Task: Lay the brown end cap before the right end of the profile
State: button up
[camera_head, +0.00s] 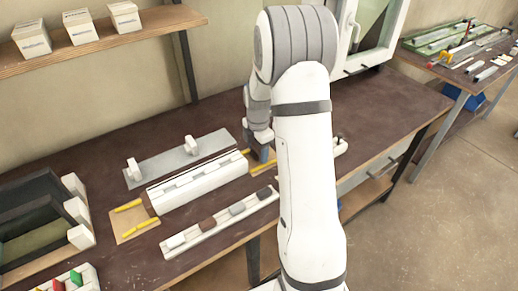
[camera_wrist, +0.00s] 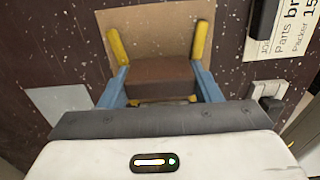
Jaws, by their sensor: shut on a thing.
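The brown end cap (camera_wrist: 163,77) is between the blue fingers of my gripper (camera_wrist: 165,90) in the wrist view. My gripper is shut on it, over a tan plate (camera_wrist: 150,20) with a yellow strip (camera_wrist: 117,47) on the left and another (camera_wrist: 202,40) on the right. Whether the cap touches the plate I cannot tell. In the head view my gripper (camera_head: 263,154) is at the right end of the white profile (camera_head: 197,184), above the right tan plate (camera_head: 262,168); the cap is hidden there.
A grey plate (camera_head: 165,163) with two white clamps (camera_head: 134,169) lies behind the profile. Another tan plate (camera_head: 125,224) with yellow strips is at its left end. A dark frame (camera_head: 40,215) stands left.

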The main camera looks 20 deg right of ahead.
jog(key=shift+f, duration=0.2)
dwell(0.6)
jog(key=o, duration=1)
jog(key=shift+s+r, duration=0.1)
jog(key=shift+r+p, duration=2.3)
jog(key=shift+r, duration=1.65)
jog(key=shift+r, duration=0.1)
